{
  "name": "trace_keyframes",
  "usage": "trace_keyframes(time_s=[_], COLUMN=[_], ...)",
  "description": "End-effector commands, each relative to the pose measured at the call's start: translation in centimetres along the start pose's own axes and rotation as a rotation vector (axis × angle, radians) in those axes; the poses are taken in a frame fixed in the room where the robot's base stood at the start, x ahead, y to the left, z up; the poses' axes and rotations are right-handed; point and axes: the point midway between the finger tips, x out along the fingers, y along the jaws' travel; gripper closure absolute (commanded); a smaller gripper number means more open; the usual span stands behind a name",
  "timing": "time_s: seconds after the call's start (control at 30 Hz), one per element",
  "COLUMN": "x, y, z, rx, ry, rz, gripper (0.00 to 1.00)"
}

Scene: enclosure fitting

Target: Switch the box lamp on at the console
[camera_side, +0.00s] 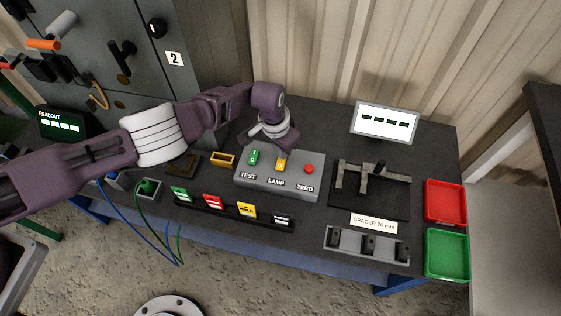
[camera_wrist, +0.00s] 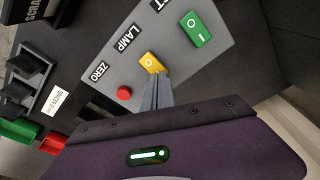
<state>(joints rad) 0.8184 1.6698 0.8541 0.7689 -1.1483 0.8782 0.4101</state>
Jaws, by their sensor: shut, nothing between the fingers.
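The grey console (camera_side: 266,170) stands mid-bench with a green TEST switch (camera_side: 253,158), a yellow LAMP switch (camera_side: 281,164) and a red ZERO button (camera_side: 309,169). My gripper (camera_side: 283,152) is shut and empty, pointing down at the LAMP switch. In the wrist view, the shut fingertips (camera_wrist: 155,77) overlap the near end of the yellow switch (camera_wrist: 149,61). Its "O" mark shows at the far end; the near end is hidden by the fingers. I cannot tell whether they touch it. No box lamp can be made out.
A grey cabinet (camera_side: 185,90) marked 2 stands at left. A fixture on a black plate (camera_side: 345,205) and a lit display (camera_side: 385,122) are right of the console. Red (camera_side: 445,202) and green (camera_side: 447,254) trays sit at the right edge. Coloured labelled blocks (camera_side: 246,211) lie in front.

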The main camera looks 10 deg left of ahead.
Motion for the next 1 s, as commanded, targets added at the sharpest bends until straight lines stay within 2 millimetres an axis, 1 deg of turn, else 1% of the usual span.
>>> trace_keyframes(time_s=[0.7, 0.77, 1.0], x=[1.1, 0.9, -1.6], y=[0.0, 0.0, 0.1], z=[0.3, 0.2, -0.2], rx=[-0.001, -0.002, -0.002], ry=[-0.002, -0.002, 0.000], rz=[0.001, 0.000, 0.002], gripper=[1.00, 1.00, 1.00])
